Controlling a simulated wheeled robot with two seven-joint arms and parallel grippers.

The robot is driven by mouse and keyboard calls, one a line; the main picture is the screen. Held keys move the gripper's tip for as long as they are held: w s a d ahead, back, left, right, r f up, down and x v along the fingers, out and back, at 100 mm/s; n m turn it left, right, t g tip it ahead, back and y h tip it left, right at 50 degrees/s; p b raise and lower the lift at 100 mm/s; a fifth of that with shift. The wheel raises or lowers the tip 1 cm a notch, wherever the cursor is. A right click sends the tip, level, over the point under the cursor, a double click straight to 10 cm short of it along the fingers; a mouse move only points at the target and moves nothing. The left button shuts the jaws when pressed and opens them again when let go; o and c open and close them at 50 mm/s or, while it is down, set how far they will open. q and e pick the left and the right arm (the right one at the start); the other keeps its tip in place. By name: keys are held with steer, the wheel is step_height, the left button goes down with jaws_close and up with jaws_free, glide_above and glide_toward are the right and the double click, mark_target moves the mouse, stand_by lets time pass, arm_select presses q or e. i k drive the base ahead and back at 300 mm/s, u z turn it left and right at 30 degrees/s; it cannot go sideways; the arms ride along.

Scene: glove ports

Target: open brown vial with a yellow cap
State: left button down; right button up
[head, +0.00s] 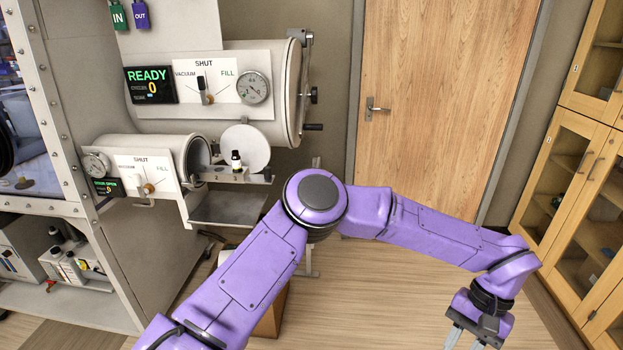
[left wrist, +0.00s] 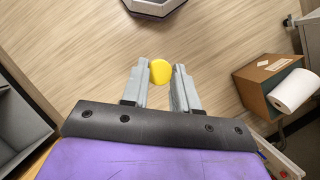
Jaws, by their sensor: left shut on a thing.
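My left gripper (head: 468,336) is at the lower right of the head view, its fingertips cut off by the bottom edge. In the left wrist view, its two grey fingers (left wrist: 160,88) are shut on a yellow cap (left wrist: 160,71), held above the floor. I cannot see whether a vial body is below the cap. A small dark vial (head: 236,161) with a white label stands upright on the tray of the small antechamber in the head view. Its top looks dark, and I see no yellow on it. My right gripper is not in view.
The small antechamber (head: 140,150) has its round door (head: 245,149) open; the larger one (head: 215,60) above is shut. Glass-fronted cabinets (head: 583,160) are at right. Open floor lies before the wooden door (head: 445,100).

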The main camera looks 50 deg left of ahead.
mark_target(236, 160)
steer(key=u, duration=1)
steer(key=i, duration=1)
steer(key=u, duration=1.05)
